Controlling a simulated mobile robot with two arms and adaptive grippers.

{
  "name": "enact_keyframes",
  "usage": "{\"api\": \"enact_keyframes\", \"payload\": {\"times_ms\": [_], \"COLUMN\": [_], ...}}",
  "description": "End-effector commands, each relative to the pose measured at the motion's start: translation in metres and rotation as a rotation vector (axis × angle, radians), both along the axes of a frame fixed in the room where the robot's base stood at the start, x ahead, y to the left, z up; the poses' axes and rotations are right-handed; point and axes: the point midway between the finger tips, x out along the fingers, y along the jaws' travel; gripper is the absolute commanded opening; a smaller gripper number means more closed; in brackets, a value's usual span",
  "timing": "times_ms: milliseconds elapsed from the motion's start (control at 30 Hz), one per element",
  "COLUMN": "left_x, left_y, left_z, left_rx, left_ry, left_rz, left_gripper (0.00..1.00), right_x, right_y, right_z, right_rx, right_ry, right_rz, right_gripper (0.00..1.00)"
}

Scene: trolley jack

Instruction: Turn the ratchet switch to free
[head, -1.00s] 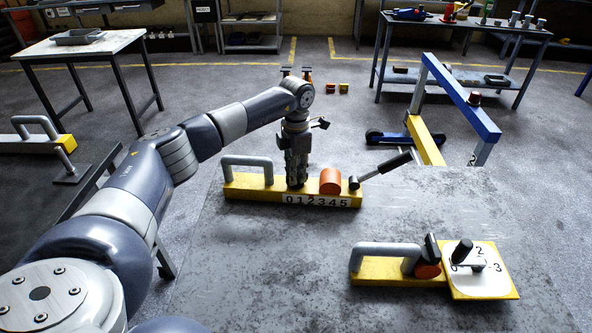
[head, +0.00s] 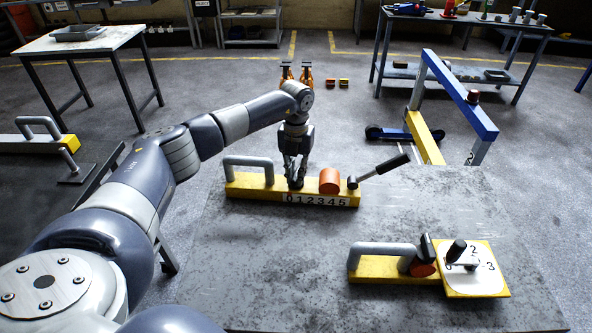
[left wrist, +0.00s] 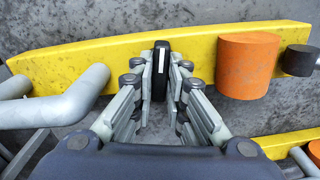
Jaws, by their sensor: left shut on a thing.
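A yellow bar (head: 235,187) lies on the grey worktop with a grey loop handle (head: 248,160), an orange cylinder (head: 330,181) and a 0-to-5 number plate (head: 319,199). My left gripper (head: 295,178) points down over the bar, between loop handle and cylinder. In the left wrist view, its fingers (left wrist: 161,78) are shut on a narrow black switch (left wrist: 161,62) with a white line, which stands on the bar. The fingers partly hide the switch; no "free" label is readable. My right gripper is not in view.
Right of the cylinder, a black-gripped lever (head: 385,166) slants up. A second yellow bar (head: 372,278) at the front right carries a loop handle and a white dial plate (head: 487,275). A blue and yellow frame (head: 455,95) stands behind. The worktop's middle (head: 290,250) is clear.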

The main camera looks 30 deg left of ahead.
Motion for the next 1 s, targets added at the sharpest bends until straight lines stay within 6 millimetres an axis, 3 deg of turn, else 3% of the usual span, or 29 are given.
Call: {"api": "enact_keyframes", "payload": {"times_ms": [400,933,967,1000], "left_x": [0.0009,0.0009,0.0008,0.0008], "left_y": [-0.0001,0.0001,0.0000,0.0000], "left_z": [0.0013,0.0009,0.0009,0.0009], "left_rx": [-0.001,-0.001,-0.001,-0.001], "left_ry": [-0.003,-0.003,-0.002,-0.002], "left_rz": [0.182,0.206,0.206,0.206], "left_gripper": [0.00,0.00,0.15,0.25], "right_x": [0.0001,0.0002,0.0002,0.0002], "right_y": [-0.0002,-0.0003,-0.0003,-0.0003], "right_z": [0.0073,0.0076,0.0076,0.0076], "right_rx": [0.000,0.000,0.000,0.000], "right_ry": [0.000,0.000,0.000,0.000], "right_rz": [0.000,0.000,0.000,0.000], "right_gripper": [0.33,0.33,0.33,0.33]}}
